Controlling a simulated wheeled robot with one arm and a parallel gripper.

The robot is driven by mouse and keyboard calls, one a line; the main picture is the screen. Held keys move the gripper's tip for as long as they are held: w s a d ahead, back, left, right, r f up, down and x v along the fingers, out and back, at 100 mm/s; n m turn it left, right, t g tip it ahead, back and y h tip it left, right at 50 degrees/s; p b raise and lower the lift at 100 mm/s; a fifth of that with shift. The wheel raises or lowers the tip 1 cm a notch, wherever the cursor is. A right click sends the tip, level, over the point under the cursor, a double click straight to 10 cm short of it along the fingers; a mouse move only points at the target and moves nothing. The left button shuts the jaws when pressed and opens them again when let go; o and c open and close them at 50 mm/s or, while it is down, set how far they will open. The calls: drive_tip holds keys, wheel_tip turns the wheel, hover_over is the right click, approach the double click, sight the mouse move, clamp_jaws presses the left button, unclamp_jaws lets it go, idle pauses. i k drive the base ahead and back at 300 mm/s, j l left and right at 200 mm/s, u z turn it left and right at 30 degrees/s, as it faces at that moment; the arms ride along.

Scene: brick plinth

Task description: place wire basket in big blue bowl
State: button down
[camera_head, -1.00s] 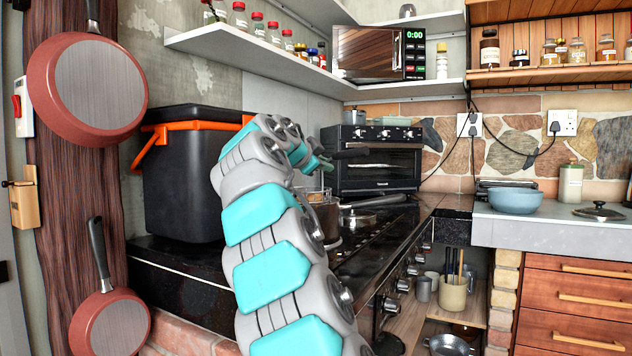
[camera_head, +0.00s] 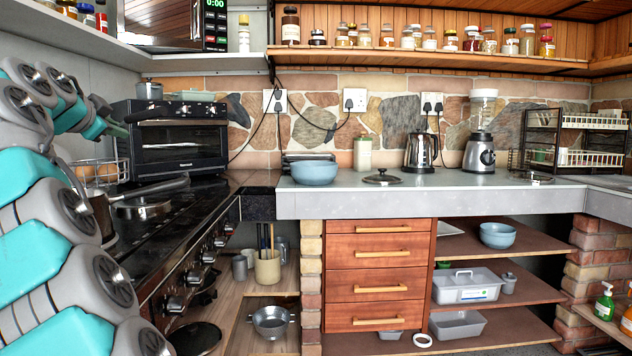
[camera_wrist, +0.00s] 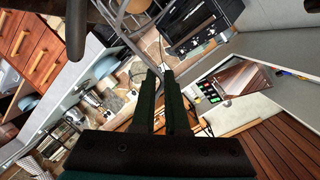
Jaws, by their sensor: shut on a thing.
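The wire basket (camera_head: 100,176) is at the left in the head view, with brown round things in it. It hangs just below my gripper (camera_head: 120,130), near the stove's back left. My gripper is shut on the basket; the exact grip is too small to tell. The fingers also show close together in the wrist view (camera_wrist: 165,78). The big blue bowl (camera_head: 315,173) stands upright on the grey counter, right of the stove, and looks empty. It is well to the right of my gripper. My arm hides part of the stove's left side.
A pan (camera_head: 142,208) sits on the black stove (camera_head: 190,208), in front of a toaster oven (camera_head: 180,148). A loose lid (camera_head: 383,178) lies right of the bowl. A canister (camera_head: 362,152) and kettle (camera_head: 421,152) stand behind. A smaller blue bowl (camera_head: 497,235) is on a lower shelf.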

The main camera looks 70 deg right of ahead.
sight(330, 180)
drive_tip(key=k+l, duration=0.15)
drive_tip(key=l, duration=0.5)
drive_tip(key=k+l+u, duration=0.15)
drive_tip(key=l, duration=0.5)
drive_tip(key=k+l, duration=0.2)
drive_tip(key=l, duration=0.4)
drive_tip(key=k+l+u, duration=0.15)
drive_tip(key=l, duration=0.45)
drive_tip(key=k+l, duration=0.25)
drive_tip(key=l, duration=0.35)
drive_tip(key=k+l+u, duration=0.15)
drive_tip(key=l, duration=0.45)
drive_tip(key=k+l, duration=0.3)
drive_tip(key=l, duration=0.3)
drive_tip(key=k+l+u, duration=0.1)
drive_tip(key=k+l, duration=0.15)
drive_tip(key=l, duration=0.3)
